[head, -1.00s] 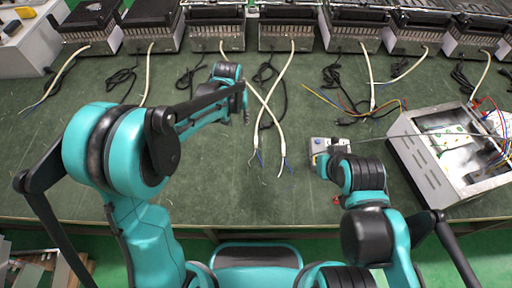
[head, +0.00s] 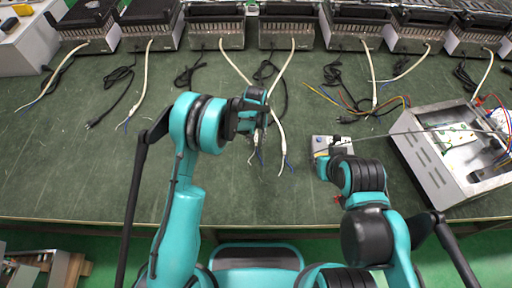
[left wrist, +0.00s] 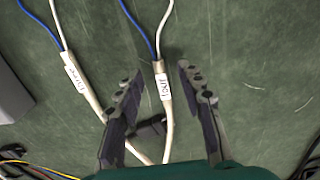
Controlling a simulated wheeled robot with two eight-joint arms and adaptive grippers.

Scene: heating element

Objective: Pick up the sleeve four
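The white cable sleeve with a label that seems to read "four" (left wrist: 162,88) lies on the green bench between the fingers of my left gripper (left wrist: 160,82) in the left wrist view. The fingers are open, apart on both sides of the sleeve. In the head view my left gripper (head: 262,118) hangs over the two middle white cables and partly hides them. A second labelled sleeve (left wrist: 78,82) lies to the left in the left wrist view, outside the fingers. My right gripper (head: 322,158) is by a small grey box; its fingers are not clear.
The small grey box (head: 333,146) stands right of the cables. An open metal case (head: 440,155) with wiring sits at the right. Several heater units (head: 217,34) line the back, with cables trailing forward.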

